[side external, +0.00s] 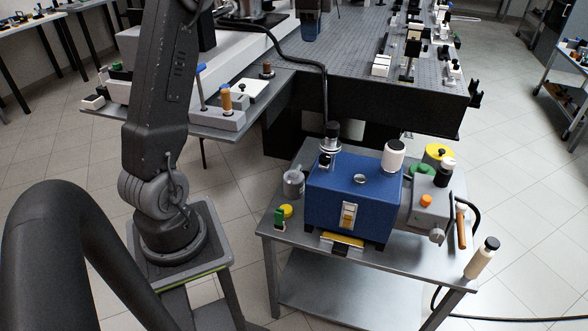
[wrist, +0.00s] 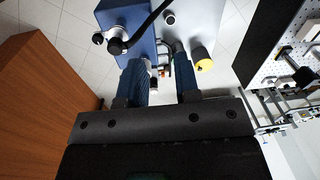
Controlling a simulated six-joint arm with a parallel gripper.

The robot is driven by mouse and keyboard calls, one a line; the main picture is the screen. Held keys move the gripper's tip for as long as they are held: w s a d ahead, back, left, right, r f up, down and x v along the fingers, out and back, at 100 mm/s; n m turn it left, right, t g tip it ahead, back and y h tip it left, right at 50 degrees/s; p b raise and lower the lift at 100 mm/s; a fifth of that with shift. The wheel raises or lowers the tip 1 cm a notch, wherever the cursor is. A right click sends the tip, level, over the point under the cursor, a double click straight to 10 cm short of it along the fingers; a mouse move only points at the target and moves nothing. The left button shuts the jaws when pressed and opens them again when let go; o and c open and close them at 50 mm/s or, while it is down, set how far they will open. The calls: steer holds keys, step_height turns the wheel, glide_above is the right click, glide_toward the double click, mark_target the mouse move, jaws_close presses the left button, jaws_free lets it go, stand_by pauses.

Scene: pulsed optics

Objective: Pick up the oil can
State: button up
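No thing in view is clearly marked as the oil can. In the side external view, a grey metal can (side external: 293,184) stands left of the blue pump-like box (side external: 335,201), and a cream bottle with a black cap (side external: 480,260) is at the cart's right edge. I cannot tell whether either is the oil can. In the wrist view, the blue fingers of my gripper (wrist: 162,82) are spread apart, with a gap between them and nothing visibly held. Beyond the fingers are the blue box (wrist: 116,14) and a yellow-topped round thing (wrist: 202,54).
A brown surface (wrist: 45,100) fills the wrist view's left side.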

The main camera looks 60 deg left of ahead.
steer(key=m, duration=0.1)
glide_above(300, 164)
step_height(300, 164, down, 3)
steer(key=f, duration=3.9)
steer(key=shift+w+f, duration=0.2)
steer(key=shift+w, duration=0.05)
steer(key=shift+s+a+f, duration=0.1)
steer(key=shift+f, duration=1.25)
steer(key=shift+s+f, duration=0.1)
steer(key=shift+f, duration=1.2)
steer(key=shift+c, duration=0.2)
jaws_close()
